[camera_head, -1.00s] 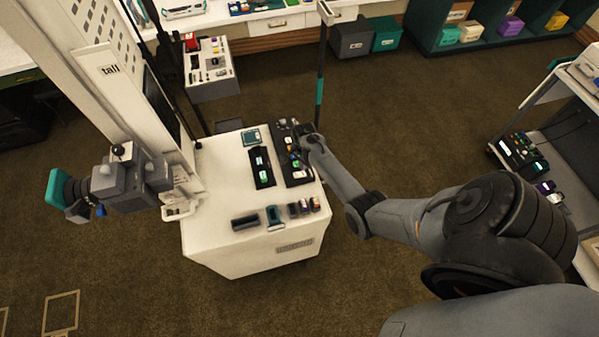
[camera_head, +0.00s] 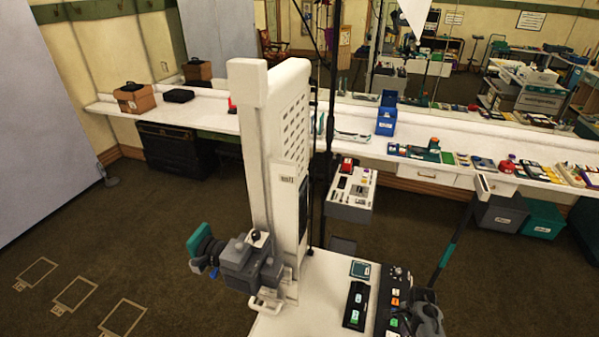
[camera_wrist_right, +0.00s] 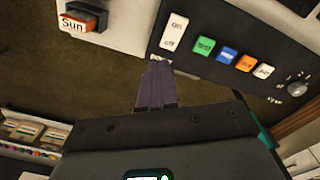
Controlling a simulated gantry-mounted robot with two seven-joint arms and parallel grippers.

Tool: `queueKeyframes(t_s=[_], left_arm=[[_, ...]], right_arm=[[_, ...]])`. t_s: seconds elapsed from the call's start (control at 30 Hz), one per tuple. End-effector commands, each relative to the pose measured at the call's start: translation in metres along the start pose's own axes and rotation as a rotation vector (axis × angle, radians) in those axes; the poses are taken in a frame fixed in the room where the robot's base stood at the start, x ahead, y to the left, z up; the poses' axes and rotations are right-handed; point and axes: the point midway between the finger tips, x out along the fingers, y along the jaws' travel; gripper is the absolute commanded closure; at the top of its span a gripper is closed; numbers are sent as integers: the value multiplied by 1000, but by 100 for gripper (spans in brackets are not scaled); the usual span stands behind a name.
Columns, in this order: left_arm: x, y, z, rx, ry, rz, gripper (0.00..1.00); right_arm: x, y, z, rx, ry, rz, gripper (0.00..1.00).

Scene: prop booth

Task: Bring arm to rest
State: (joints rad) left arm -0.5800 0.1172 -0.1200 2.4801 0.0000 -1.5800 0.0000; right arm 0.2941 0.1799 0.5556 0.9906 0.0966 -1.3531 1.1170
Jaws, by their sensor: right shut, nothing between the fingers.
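My right gripper (camera_head: 422,316) shows at the bottom edge of the head view, beside the dark control panel on the white cabinet. In the right wrist view its fingers (camera_wrist_right: 160,72) are together and empty. Their tips are by the edge of the control panel (camera_wrist_right: 215,65), just below its white on/off switch (camera_wrist_right: 174,32); I cannot tell whether they touch it. The panel also carries green, blue and orange buttons and a round knob. In the head view the panel (camera_head: 396,290) is partly cut off. My left gripper is in neither view.
The white cabinet top (camera_head: 320,285) also bears a black tray device (camera_head: 356,303). A tall white column with a grey camera (camera_head: 250,265) stands at its left. A slanted pole (camera_head: 452,245) rises behind my right gripper. Open floor lies at left.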

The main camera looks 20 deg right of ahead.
Motion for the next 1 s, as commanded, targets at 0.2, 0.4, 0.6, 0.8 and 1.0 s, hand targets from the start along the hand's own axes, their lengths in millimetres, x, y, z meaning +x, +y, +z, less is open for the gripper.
queueKeyframes(t_s=[0.2, 0.4, 0.6, 0.8, 1.0], left_arm=[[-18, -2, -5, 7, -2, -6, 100], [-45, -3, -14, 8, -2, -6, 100], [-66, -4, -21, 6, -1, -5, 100], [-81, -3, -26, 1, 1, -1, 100], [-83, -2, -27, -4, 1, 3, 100]], right_arm=[[31, 83, -9, -36, 42, 132, 100], [8, 153, -1, -235, 160, 163, 100], [-55, 191, 70, -650, 185, 104, 100], [-148, 219, 168, -1127, 148, -32, 100], [-248, 223, 241, -1532, 161, -235, 100]])
